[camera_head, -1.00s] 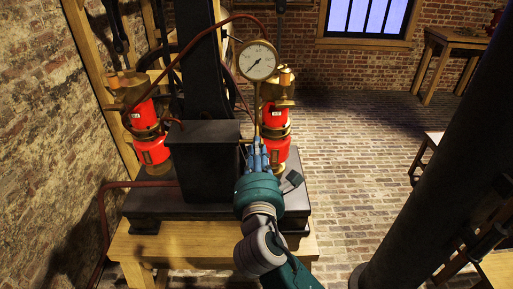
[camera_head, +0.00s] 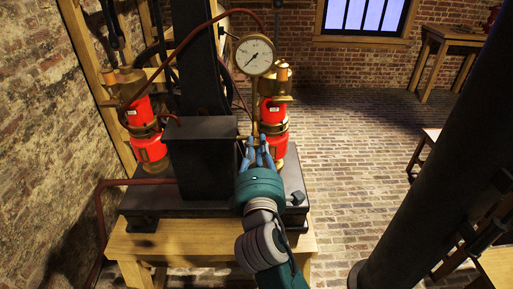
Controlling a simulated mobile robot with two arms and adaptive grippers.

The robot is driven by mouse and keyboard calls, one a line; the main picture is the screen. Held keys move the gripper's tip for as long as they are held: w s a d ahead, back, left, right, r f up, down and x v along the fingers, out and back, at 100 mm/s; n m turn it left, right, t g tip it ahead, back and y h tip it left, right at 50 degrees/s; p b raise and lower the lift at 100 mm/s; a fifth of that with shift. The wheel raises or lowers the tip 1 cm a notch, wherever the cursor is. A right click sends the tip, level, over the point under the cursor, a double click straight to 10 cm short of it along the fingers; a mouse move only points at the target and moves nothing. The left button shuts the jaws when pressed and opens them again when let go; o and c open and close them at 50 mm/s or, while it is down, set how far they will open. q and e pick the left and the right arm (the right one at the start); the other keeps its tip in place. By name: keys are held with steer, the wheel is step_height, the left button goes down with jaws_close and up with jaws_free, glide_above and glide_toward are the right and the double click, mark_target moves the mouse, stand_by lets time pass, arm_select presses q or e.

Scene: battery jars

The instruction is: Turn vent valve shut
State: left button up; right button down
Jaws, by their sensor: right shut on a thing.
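The pressure gauge (camera_head: 255,55) has a white dial and stands on a thin brass stem (camera_head: 256,100). The vent valve (camera_head: 250,138) is a small brass fitting low on this stem, mostly hidden by my fingers. My right gripper (camera_head: 257,148), with blue-grey fingers and a teal body, reaches up from below. Its fingertips are at the fitting, shut on it; the exact contact is hard to see. The valve's angle cannot be told. My left gripper is not in view.
Red jars with brass fittings stand left (camera_head: 148,145) and right (camera_head: 273,120) of a dark box (camera_head: 203,160) on a black base. A wooden bench (camera_head: 170,245) carries the base. A dark column (camera_head: 430,170) stands at the right. Brick floor between is clear.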

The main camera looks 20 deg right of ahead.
steer(key=shift+f+m, duration=0.1)
steer(key=shift+m, duration=0.8)
steer(key=c, duration=1.7)
jaws_free()
steer(key=shift+d, duration=0.1)
